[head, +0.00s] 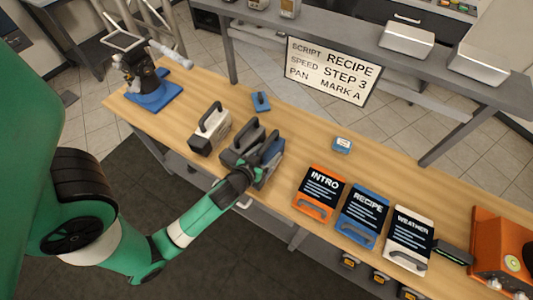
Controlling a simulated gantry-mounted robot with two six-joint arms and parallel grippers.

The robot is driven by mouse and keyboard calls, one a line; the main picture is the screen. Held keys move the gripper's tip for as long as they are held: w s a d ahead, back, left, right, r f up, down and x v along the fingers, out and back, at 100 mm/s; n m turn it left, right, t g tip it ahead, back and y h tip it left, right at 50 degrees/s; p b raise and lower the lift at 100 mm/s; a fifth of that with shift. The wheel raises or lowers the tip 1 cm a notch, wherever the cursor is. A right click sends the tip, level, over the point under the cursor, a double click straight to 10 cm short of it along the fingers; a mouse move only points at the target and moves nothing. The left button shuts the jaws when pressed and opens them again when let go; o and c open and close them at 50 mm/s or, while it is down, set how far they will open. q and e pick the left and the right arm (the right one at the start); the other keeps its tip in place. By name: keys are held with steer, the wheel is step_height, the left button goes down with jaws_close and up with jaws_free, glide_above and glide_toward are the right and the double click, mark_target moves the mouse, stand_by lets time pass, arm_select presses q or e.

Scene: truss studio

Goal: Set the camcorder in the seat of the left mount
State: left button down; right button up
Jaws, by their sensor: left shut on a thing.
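Three camcorders with top handles stand in a row on the wooden bench: a white and dark one (209,132), a grey one (238,143), and a blue-sided one (272,165) partly hidden by my gripper. My left gripper (255,164) is shut at the blue-sided camcorder, close beside the grey one; the exact grip is hidden. The camcorder appears to be at bench height. A black mount on a blue base (155,97), with a grey handle, stands at the bench's left end. Its seat is too small to make out. My right gripper is not in view.
A small blue item (261,102) lies behind the camcorders, and a small blue-and-white box (342,145) farther right. A text board (331,71) hangs behind. Bench between mount and white camcorder is clear.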

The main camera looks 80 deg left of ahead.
arm_select(q)
steer(key=shift+w+r, duration=0.1)
steer(key=shift+c, duration=1.7)
jaws_free()
steer(key=shift+f, duration=0.25)
steer(key=o, duration=0.3)
steer(key=shift+r, duration=0.1)
steer(key=shift+o, duration=0.2)
steer(key=shift+r, duration=0.15)
steer(key=v, duration=1)
steer(key=shift+s+d, duration=0.2)
steer(key=shift+d, duration=0.05)
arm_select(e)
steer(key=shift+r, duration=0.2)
arm_select(q)
steer(key=shift+s+d+r, duration=0.25)
steer(key=shift+s+d, duration=0.15)
steer(key=shift+s, duration=0.15)
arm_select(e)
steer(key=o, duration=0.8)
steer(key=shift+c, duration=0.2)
